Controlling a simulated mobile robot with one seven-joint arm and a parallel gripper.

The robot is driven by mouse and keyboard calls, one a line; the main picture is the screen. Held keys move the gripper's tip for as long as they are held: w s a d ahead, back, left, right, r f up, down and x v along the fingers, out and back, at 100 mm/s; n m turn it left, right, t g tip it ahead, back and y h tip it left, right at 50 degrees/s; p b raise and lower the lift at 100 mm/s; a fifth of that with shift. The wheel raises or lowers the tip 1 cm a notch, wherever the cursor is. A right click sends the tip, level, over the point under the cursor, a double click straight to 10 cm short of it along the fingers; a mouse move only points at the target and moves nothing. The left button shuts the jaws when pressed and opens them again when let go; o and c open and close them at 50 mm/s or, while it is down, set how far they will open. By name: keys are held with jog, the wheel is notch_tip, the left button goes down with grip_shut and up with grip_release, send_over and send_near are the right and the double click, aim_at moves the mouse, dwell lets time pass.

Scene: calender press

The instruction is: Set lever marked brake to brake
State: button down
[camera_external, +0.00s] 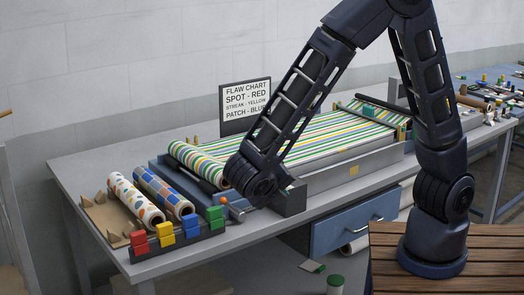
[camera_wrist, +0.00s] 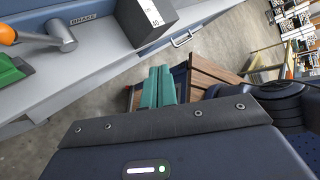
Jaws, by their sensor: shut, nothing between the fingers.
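The brake lever has an orange knob (camera_wrist: 7,34) and a grey metal arm (camera_wrist: 60,34), at the upper left of the wrist view. The arm lies roughly level across that picture, beside a small plate reading BRAKE (camera_wrist: 84,18). In the external view the orange knob (camera_external: 224,201) shows at the bench's front edge, right of the green block. My gripper (camera_wrist: 160,76) has its green fingers together with nothing between them, apart from the lever and to its right in the wrist view. In the external view my wrist is close above the lever; the fingers are mostly hidden there.
A dark grey box (camera_wrist: 145,18) stands right of the lever, also in the external view (camera_external: 289,199). Coloured blocks (camera_external: 164,233) sit in a rack left of the lever, near patterned rolls (camera_external: 160,190). A blue drawer (camera_external: 345,226) is below. Striped fabric covers the press.

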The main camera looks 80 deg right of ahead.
aim_at(229, 207)
jog(key=w+a+f+n+t+h, duration=0.4)
jog(key=a+f+n+t+h, duration=0.1)
jog(key=n, duration=0.6)
jog(key=w+a+f+n+t+h, duration=0.4)
jog(key=a+f+n, duration=0.3)
jog(key=n, duration=0.3)
jog(key=shift+w+f+n+t+h, duration=0.4)
jog(key=shift+f+t+h, duration=0.25)
jog(key=shift+h, duration=0.25)
jog(key=shift+r, duration=0.1)
jog(key=x, duration=1.3)
jog(key=shift+w+d+r, duration=0.1)
jog(key=shift+w+d, duration=0.05)
jog(key=shift+d, duration=0.2)
